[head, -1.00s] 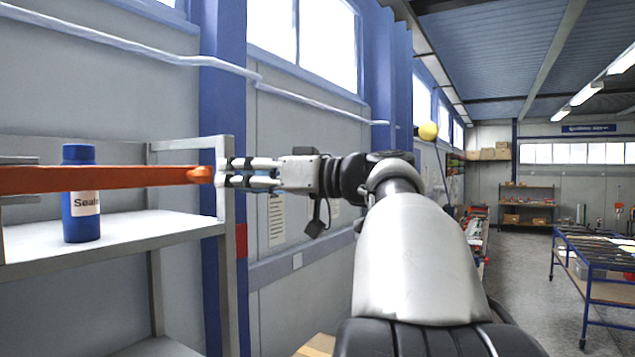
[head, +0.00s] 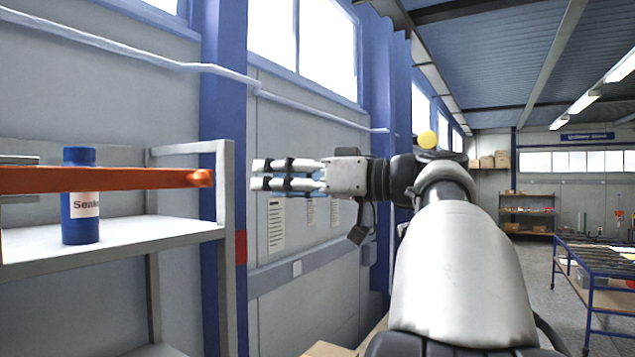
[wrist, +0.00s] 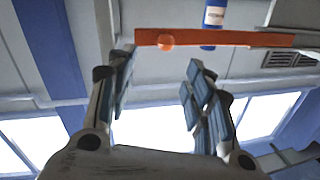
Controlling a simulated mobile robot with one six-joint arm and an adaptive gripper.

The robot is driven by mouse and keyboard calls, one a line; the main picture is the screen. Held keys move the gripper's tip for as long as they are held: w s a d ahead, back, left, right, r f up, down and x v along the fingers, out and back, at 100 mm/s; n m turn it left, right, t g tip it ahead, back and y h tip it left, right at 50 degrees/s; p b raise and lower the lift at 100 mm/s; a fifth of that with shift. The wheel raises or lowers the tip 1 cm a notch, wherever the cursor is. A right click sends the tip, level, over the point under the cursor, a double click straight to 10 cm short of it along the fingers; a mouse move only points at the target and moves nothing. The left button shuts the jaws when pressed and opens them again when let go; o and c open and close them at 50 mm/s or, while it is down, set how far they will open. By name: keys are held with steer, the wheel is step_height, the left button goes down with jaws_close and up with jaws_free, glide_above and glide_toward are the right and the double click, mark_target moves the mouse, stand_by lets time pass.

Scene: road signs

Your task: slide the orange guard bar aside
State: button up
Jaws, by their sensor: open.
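The orange guard bar (head: 110,178) runs level across the front of the shelf at the left of the head view. Its rounded right end is close to the shelf's right upright. Behind the bar stands a blue bottle (head: 80,220) with a white label, partly hidden by the bar. My gripper (head: 254,174) is open and empty, to the right of the bar's end and apart from it. In the wrist view the bar (wrist: 220,39) and the bottle (wrist: 215,14) show beyond the spread fingers (wrist: 160,62).
The grey shelf (head: 150,237) has an upright (head: 226,250) between the bar's end and my gripper in the head view. A blue column (head: 215,90) and the wall stand behind. A blue-framed table (head: 600,270) is far right, with open floor before it.

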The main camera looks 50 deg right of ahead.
steer(key=v, duration=0.6)
steer(key=shift+s, duration=0.35)
stand_by(0.6)
